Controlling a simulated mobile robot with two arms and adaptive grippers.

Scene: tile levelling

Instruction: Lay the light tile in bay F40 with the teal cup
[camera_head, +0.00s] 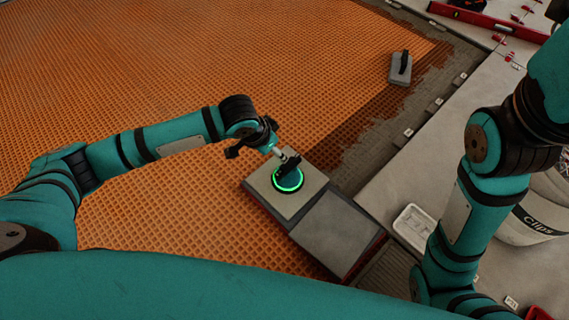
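The light tile (262,184) lies flat on top of a stack of tiles beside the orange mat. The teal cup (288,181), with a lit green ring and a black handle, sits on the light tile near its middle. My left gripper (287,161) comes down from the upper left and its fingers meet at the cup's handle; it appears shut on it, though the exact grip is small and dark. My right arm comes down the right side, and its gripper is not in view. I cannot read a label for bay F40.
A darker grey tile (335,232) lies beside the light tile. An orange waffle mat (200,70) covers most of the floor. A grey block with a black handle (400,68) stands at the bay's far edge. A white tray (413,226) and a clips bucket (530,225) are at right.

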